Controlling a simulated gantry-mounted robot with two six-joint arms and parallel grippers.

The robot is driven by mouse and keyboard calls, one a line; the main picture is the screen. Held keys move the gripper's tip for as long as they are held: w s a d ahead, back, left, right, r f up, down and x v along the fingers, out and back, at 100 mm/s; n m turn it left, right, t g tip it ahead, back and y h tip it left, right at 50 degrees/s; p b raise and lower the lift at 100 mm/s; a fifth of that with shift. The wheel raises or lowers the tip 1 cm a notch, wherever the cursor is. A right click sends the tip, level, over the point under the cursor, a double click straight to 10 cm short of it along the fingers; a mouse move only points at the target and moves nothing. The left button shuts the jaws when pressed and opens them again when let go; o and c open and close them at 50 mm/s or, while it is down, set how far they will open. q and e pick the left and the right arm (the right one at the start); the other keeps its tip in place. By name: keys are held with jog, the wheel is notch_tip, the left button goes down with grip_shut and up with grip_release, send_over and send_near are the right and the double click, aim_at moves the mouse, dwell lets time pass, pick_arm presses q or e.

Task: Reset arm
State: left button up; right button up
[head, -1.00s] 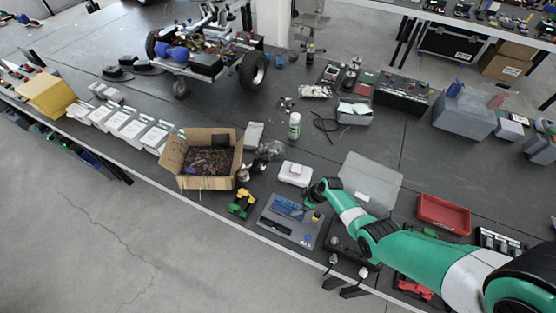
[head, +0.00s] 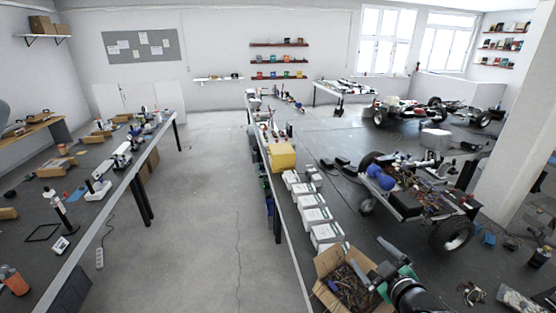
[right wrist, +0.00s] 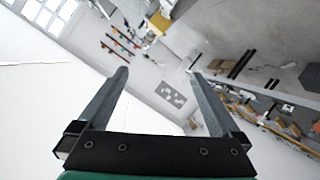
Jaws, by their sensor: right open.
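My right gripper (head: 374,262) shows at the bottom right of the head view, in front of the open cardboard box (head: 336,262) full of dark loose parts. In the right wrist view its two grey fingers (right wrist: 158,76) stand wide apart with nothing between them. That view looks across the room, with a white wall, shelves and benches far beyond the fingertips. The gripper overlaps the box in the head view; I cannot tell how high above it the gripper is. My left gripper is in neither view.
White boxes (head: 314,215) and a yellow bin (head: 282,156) line the bench edge beyond the cardboard box. A wheeled robot chassis (head: 415,190) stands to the right. A bare concrete aisle (head: 215,200) separates this bench from another cluttered bench (head: 90,185) on the left.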

jog(key=s+a+r+t+y+p, duration=0.1)
jog(key=s+a+r+t, duration=0.15)
jog(key=r, duration=0.75)
jog(key=s+a+r+t, duration=0.15)
jog(key=a+r, duration=0.25)
jog(key=r, duration=0.6)
jog(key=s+a+r+t+y+p, duration=0.1)
jog(key=s+a+r+t, duration=0.15)
jog(key=r, duration=0.75)
jog(key=s+r+m+t, duration=0.7)
jog(key=s+r, duration=0.9)
jog(key=s, duration=0.1)
notch_tip(320, 180, down, 47)
jog(key=b, duration=4.6)
jog(key=shift+w, duration=0.15)
jog(key=shift+d+f+h, duration=0.15)
jog(key=shift+h, duration=0.35)
